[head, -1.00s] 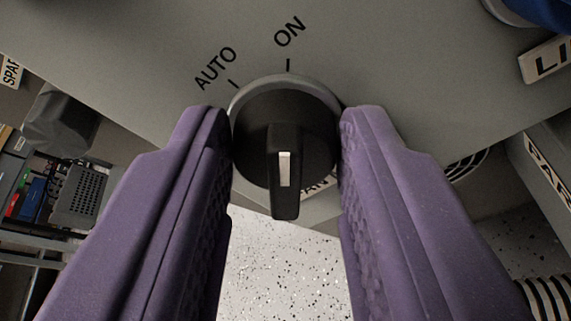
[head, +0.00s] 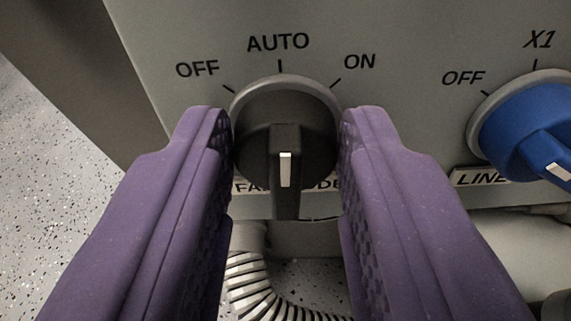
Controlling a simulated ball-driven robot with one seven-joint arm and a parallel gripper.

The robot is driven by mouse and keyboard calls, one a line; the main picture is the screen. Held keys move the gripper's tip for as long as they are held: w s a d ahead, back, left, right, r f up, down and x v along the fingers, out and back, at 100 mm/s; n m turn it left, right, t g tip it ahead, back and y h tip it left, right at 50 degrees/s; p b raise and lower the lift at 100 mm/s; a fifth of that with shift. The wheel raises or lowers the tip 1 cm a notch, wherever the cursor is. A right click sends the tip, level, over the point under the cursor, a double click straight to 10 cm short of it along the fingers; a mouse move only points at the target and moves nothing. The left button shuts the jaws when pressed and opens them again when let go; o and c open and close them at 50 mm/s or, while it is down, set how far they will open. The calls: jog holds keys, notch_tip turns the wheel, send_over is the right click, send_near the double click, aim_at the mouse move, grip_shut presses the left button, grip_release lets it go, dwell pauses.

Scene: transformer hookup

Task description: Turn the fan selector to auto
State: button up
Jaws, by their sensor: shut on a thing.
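The fan selector is a black knob (head: 285,115) with a raised bar handle and a white line, on a grey panel (head: 400,40). Its marks read OFF, AUTO and ON. The bar and its white line (head: 285,169) line up with the AUTO tick (head: 280,67) straight above. My gripper (head: 286,125) has its two purple fingers on either side of the round knob body, shut on it. The label below the knob is partly hidden by the fingers and handle; its ends read FA and DE.
A blue knob (head: 525,125) with OFF and X1 marks and a LINE label (head: 482,177) sits to the right. A ribbed grey hose (head: 255,285) runs below. Speckled floor (head: 50,190) shows at the left, past the panel edge.

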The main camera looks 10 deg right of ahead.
jog(key=shift+n, duration=0.3)
jog(key=shift+s, duration=0.1)
jog(key=o, duration=1)
jog(key=p+v, duration=0.3)
jog(key=v, duration=0.4)
jog(key=shift+s+a, duration=0.2)
jog(key=shift+s, duration=0.15)
